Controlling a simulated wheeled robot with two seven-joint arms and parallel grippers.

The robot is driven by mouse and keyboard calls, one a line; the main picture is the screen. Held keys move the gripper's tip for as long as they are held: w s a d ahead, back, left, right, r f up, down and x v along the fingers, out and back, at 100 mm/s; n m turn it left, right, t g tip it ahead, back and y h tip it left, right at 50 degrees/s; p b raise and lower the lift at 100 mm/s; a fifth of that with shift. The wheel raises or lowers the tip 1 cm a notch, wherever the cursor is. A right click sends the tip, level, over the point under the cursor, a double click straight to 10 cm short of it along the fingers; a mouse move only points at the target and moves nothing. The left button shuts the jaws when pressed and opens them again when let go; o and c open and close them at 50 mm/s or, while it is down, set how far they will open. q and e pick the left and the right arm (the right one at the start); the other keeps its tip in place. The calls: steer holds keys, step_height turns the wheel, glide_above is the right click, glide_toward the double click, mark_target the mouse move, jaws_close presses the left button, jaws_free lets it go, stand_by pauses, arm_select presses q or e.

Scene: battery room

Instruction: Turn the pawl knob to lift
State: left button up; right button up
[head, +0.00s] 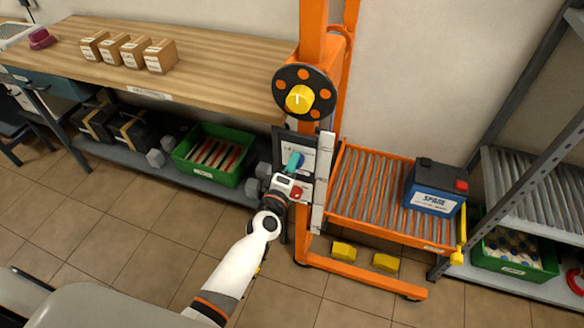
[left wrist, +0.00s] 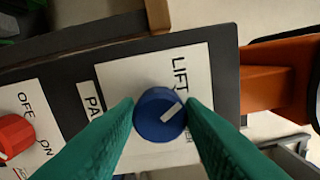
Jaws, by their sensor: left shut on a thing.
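The blue pawl knob (left wrist: 160,115) sits on a white plate (left wrist: 125,75) of a dark panel. Its white pointer line aims to the upper right in the left wrist view. The word LIFT is printed above the knob; other lettering is partly covered by the fingers. My left gripper (head: 293,161) has its green fingertips on both sides of the knob, shut on it. In the head view the knob (head: 300,160) shows just beside the fingers, on the orange lift's post. My right gripper is not in view.
A red OFF/ON knob (left wrist: 14,133) is close by on the same panel. Above is a black wheel with a yellow hub (head: 299,98). To the right, a roller platform (head: 365,190) carries a blue SPARE battery (head: 436,187). A wooden bench (head: 210,62) stands left.

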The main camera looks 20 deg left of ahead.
arm_select(q)
steer(key=shift+f+n, duration=0.15)
steer(key=shift+n, duration=0.95)
steer(key=o, duration=1)
steer(key=shift+s, duration=0.15)
steer(key=s, duration=0.6)
steer(key=s+b, duration=0.1)
steer(key=s, duration=0.5)
steer(key=shift+a, duration=0.2)
steer(key=shift+w, duration=0.1)
